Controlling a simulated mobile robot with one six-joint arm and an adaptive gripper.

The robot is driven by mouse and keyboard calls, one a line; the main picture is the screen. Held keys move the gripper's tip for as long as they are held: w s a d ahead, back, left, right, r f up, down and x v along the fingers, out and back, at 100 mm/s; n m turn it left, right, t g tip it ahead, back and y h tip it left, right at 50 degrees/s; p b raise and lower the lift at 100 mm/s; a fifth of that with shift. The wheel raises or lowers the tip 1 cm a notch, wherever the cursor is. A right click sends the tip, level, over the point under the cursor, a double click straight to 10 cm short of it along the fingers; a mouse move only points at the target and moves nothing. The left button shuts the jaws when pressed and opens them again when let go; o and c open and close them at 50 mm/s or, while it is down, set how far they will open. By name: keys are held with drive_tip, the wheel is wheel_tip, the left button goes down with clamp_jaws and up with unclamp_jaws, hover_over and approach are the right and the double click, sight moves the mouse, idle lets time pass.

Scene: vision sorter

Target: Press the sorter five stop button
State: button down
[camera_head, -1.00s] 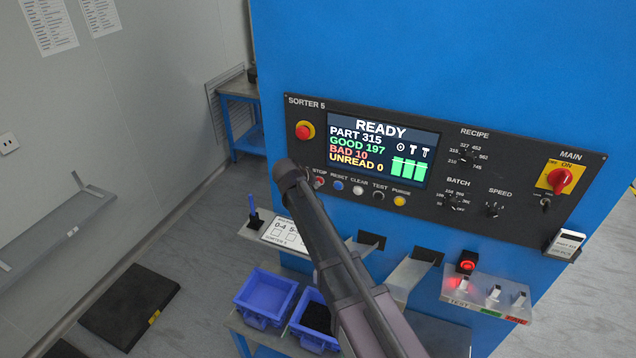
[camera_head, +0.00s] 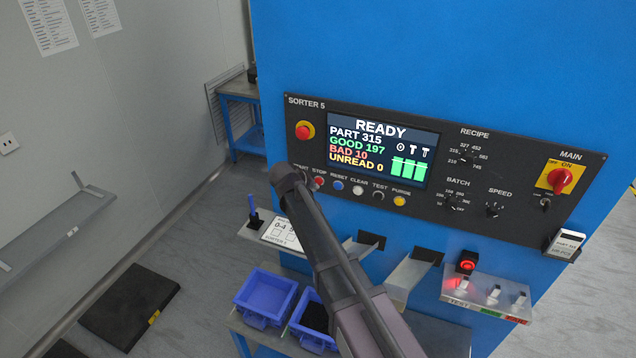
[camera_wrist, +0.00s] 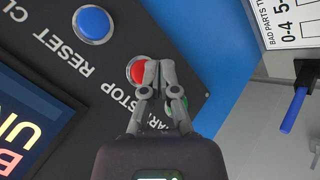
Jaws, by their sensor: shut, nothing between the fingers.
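The red stop button (camera_head: 319,182) sits in the lower left row of the Sorter 5 panel, under the label STOP. It also shows in the wrist view (camera_wrist: 137,68), its right edge overlapped by my fingertips. My gripper (camera_wrist: 158,64) is shut and empty, its tips in front of the panel between the red button and the green start button (camera_wrist: 183,103), which the fingers partly hide. In the head view my gripper (camera_head: 279,172) is seen from behind, just left of the stop button. I cannot tell whether the tips touch the panel.
The blue reset button (camera_head: 338,186) is right of stop, followed by clear, test and purge buttons. A larger red button on yellow (camera_head: 304,131) sits above. The screen (camera_head: 383,150) reads READY.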

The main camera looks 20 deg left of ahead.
drive_tip(key=shift+s, duration=0.2)
idle(0.3)
drive_tip(key=s, duration=0.4)
drive_tip(key=shift+s+a, duration=0.2)
drive_tip(key=shift+s, duration=0.15)
idle(0.8)
drive_tip(key=d+f+m+g+b, duration=0.2)
drive_tip(key=d+f+b, duration=0.3)
drive_tip(key=d, duration=0.9)
drive_tip(key=s+d+f+m+g+b, duration=0.2)
drive_tip(key=s+d+f+b, duration=0.1)
drive_tip(key=d, duration=0.7)
drive_tip(key=s+d+f+m+g+y+b, duration=0.1)
drive_tip(key=s+d+f+m+g+b, duration=0.1)
drive_tip(key=s+d+f, duration=0.4)
drive_tip(key=s+d+f+m+g+y+b, duration=0.1)
drive_tip(key=s+d+f, duration=0.4)
drive_tip(key=d, duration=0.8)
drive_tip(key=m+g+b, duration=0.1)
drive_tip(key=m+b, duration=0.1)
drive_tip(key=shift+s+d+f+g+b, duration=0.15)
drive_tip(key=shift+s+d+g+b, duration=0.15)
drive_tip(key=shift+s+d+b, duration=0.1)
drive_tip(key=shift+a, duration=0.15)
